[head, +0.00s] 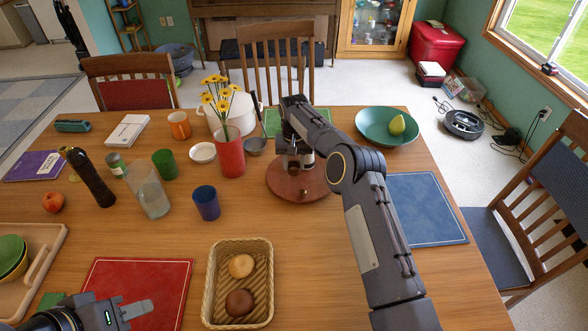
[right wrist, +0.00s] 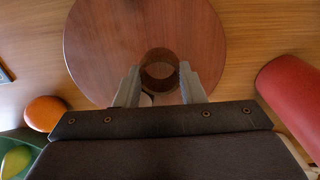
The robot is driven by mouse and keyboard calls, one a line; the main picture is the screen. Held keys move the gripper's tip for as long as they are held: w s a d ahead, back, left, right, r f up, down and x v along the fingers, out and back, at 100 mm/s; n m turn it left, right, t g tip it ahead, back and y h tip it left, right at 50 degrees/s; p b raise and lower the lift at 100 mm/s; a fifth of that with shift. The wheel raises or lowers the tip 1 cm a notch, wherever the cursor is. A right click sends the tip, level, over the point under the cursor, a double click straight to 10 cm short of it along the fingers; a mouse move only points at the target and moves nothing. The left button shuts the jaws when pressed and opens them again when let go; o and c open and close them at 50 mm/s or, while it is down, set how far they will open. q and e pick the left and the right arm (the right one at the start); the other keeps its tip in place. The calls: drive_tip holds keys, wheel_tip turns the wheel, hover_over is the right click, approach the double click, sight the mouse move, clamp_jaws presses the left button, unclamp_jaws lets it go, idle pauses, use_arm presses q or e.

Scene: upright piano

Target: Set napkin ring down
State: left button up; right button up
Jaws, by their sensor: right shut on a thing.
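The napkin ring (right wrist: 160,68) is a brown ring between the fingertips of my right gripper (right wrist: 160,84) in the right wrist view. The gripper is shut on it. Both are over the round reddish-brown wooden board (right wrist: 105,42); I cannot tell whether the ring touches it. In the head view my right gripper (head: 294,166) points down over the board (head: 283,188), and the ring is hard to make out there. My left gripper (head: 118,311) is low at the left, by the red placemat (head: 150,277), with no object visible in it; its opening is unclear.
A red vase (head: 230,155) of yellow flowers stands just left of the board. A green bowl (head: 372,132) with a pear is behind right. An orange round item (right wrist: 43,113) lies near the board. A blue placemat (head: 425,205) and bread basket (head: 211,285) are nearer.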

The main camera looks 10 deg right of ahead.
sight(294, 178)
drive_tip(key=shift+w+f+b, duration=0.1)
drive_tip(key=shift+f+b, duration=0.8)
drive_tip(key=shift+f, duration=0.65)
drive_tip(key=shift+f, duration=0.1)
drive_tip(key=shift+f, duration=0.15)
drive_tip(key=o, duration=1)
drive_tip(key=shift+c, duration=0.2)
drive_tip(key=shift+r, duration=0.25)
wheel_tip(294, 178, up, 12)
drive_tip(key=shift+p, duration=0.3)
